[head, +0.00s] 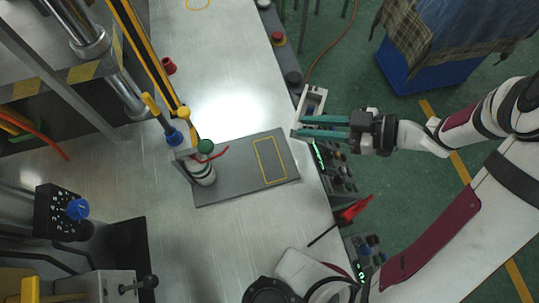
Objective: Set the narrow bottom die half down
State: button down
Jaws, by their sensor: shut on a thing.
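The narrow bottom die half (313,101) is a pale metal block with a dark recess, at the table's right edge in the head view. My gripper (304,126) reaches in from the right with two teal fingers. It is shut on the near end of the die half, and the fingers hide part of it. I cannot tell the die half's height above the table edge. A grey plate (225,178) lies on the table to the lower left, with an empty yellow rectangle outline (270,160) on its right part.
Control buttons (278,38) line that edge. Machine columns fill the left. The steel table (120,180) is clear left of the plate.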

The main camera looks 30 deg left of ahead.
jog(key=s+d+f+n+g, duration=0.1)
jog(key=s+d+n+g, duration=0.2)
jog(key=d, duration=0.4)
jog(key=shift+h, duration=0.5)
jog(key=x, duration=0.4)
jog(key=f+x, duration=0.1)
jog(key=x, duration=0.8)
jog(key=shift+s+d+f, duration=0.1)
jog(key=shift+d+f, duration=0.05)
jog(key=shift+f, duration=0.3)
notch_tip(320, 180, down, 4)
jog(key=shift+f, duration=0.15)
jog(key=c, duration=0.7)
grip_release()
jog(key=shift+c, duration=0.2)
